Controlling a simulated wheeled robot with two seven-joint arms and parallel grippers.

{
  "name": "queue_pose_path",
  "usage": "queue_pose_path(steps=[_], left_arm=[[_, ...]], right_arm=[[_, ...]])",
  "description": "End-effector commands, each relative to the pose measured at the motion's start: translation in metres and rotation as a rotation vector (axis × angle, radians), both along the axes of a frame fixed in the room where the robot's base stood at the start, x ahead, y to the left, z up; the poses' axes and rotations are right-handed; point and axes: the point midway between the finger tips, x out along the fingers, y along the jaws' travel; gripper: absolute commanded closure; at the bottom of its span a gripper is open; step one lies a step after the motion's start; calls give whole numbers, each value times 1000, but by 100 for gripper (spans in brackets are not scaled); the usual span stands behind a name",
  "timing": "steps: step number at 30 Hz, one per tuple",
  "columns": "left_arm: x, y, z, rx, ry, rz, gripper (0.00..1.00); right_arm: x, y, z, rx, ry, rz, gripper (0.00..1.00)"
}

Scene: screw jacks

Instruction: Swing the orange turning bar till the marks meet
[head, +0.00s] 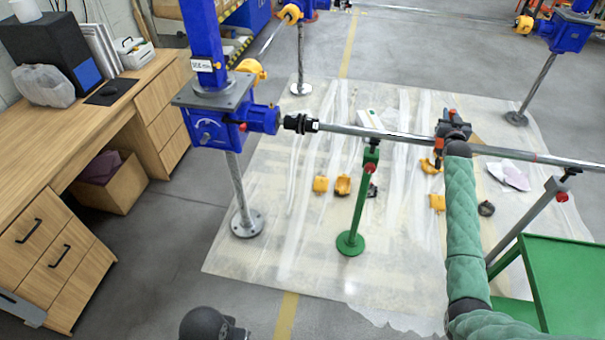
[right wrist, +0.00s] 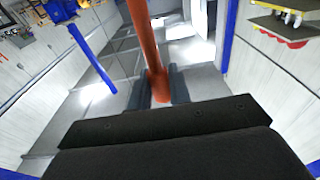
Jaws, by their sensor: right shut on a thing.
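The orange turning bar (right wrist: 147,40) runs down between the fingers of my right gripper (right wrist: 163,88) in the right wrist view. In the head view my right gripper (head: 450,128) is at the long steel shaft (head: 380,131), shut on the bar, which it mostly hides. The shaft runs from the black coupling (head: 300,124) beside the blue screw jack (head: 215,128) towards the right edge. I cannot make out the marks in either view. My left gripper is not in view.
A green stand (head: 358,205) and a grey stand (head: 530,218) are under the shaft. A green table (head: 565,285) is at lower right. Yellow parts (head: 321,184) lie on the plastic sheet (head: 270,235). A wooden desk (head: 60,150) is on the left.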

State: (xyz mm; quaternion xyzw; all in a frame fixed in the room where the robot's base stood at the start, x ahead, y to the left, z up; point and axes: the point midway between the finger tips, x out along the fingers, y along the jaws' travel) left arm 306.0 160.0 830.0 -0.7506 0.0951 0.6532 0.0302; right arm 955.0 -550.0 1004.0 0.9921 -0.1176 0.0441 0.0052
Motion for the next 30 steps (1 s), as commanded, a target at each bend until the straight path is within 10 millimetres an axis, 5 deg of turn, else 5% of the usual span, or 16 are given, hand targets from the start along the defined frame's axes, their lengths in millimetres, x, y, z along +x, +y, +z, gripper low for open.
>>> queue_pose_path(steps=[30], left_arm=[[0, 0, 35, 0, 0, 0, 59]], right_arm=[[25, -6, 0, 41, 169, 0, 100]])
